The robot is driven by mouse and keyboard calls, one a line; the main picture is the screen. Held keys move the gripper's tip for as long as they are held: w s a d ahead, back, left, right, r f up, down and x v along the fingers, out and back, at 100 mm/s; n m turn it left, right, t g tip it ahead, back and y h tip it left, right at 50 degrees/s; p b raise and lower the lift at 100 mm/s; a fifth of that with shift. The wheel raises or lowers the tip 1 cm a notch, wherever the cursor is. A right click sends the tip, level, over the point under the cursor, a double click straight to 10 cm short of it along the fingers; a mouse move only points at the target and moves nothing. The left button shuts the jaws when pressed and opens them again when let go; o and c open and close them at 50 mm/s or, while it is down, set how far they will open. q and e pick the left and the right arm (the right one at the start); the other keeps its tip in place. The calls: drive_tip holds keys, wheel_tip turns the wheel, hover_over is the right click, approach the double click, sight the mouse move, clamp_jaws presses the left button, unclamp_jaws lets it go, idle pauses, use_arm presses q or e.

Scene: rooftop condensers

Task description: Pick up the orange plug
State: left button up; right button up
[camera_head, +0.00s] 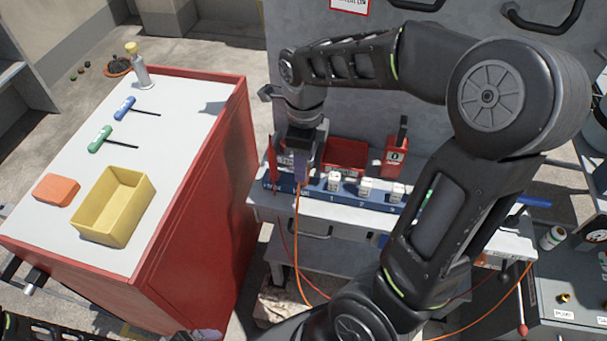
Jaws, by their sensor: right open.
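My right gripper (301,166) points down over the left end of a blue rack (317,196) on the grey workbench. Its jaws are open, and the fingertips are small and partly dark against the rack. An orange cable (297,240) hangs from just below the fingertips down past the bench front. The orange plug itself is hidden or too small to make out at the fingertips; I cannot tell whether the fingers touch it.
White blocks (366,187) stand along the rack, with a red bin (346,155) and a red holder (396,157) behind. A red cart (200,200) at left carries a yellow bin (113,205), an orange block (56,190), two T-handle tools and a bottle.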

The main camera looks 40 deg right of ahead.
wheel_tip(320, 180, down, 4)
drive_tip(key=shift+w+r, duration=0.1)
drive_tip(key=shift+r, duration=0.05)
drive_tip(key=shift+c, duration=0.2)
idle(0.4)
clamp_jaws()
idle(0.5)
